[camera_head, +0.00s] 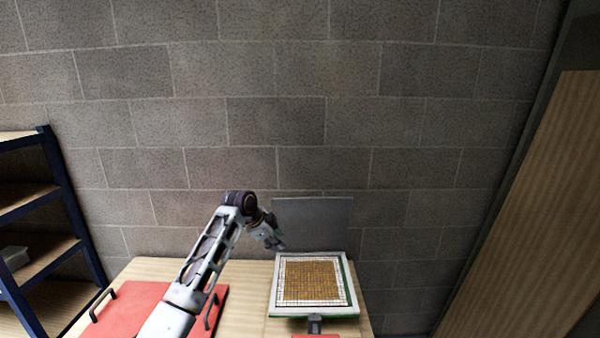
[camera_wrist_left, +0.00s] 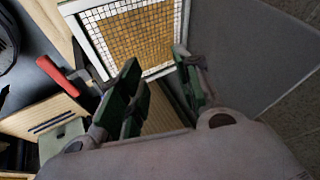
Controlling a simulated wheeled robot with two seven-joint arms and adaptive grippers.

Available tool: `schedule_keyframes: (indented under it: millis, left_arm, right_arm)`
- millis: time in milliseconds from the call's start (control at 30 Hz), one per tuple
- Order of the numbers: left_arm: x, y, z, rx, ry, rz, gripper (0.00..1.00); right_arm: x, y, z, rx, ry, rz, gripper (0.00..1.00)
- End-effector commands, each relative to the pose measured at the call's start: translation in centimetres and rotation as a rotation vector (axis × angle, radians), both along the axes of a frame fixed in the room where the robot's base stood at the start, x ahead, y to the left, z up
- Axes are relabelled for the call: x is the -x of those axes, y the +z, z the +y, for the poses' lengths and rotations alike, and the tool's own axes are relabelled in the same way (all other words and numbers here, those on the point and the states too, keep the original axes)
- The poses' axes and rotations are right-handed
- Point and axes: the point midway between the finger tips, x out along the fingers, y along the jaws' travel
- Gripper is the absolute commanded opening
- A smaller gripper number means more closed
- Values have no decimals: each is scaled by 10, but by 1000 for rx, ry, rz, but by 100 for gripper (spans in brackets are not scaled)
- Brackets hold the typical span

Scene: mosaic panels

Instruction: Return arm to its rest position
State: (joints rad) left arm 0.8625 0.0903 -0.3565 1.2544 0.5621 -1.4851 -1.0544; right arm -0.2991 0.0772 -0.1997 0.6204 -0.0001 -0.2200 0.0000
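My left arm rises from the bottom of the head view, and its gripper (camera_head: 272,240) is near the upper left corner of the mosaic panel (camera_head: 312,280). The panel has a field of small orange-brown tiles, a border of white tiles and a pale frame. It lies on the wooden table. In the left wrist view the gripper's two dark green fingers (camera_wrist_left: 155,75) are apart with nothing between them. Part of the mosaic panel (camera_wrist_left: 140,35) shows beyond them. My right gripper is in neither view.
A grey upright board (camera_head: 313,222) stands behind the panel. A red board (camera_head: 122,308) with dark handles lies on the table (camera_head: 160,268) at left. A blue-framed shelf (camera_head: 62,190) stands far left. A block wall (camera_head: 280,120) closes the back.

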Motion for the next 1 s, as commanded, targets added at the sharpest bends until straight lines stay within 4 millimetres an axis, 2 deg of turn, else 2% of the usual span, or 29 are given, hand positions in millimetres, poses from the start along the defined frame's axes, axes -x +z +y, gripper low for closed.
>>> schedule_keyframes:
  millis: [100, 500, 1000]
  left_arm:
    - [16, -24, 2, 13, 39, 27, 34]
    - [70, -88, 11, 55, 186, 108, 34]
    - [149, -150, 30, 100, 392, 198, 34]
  right_arm:
    - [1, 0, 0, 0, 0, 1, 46]
    - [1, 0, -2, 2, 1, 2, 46]
    - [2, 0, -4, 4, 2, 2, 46]
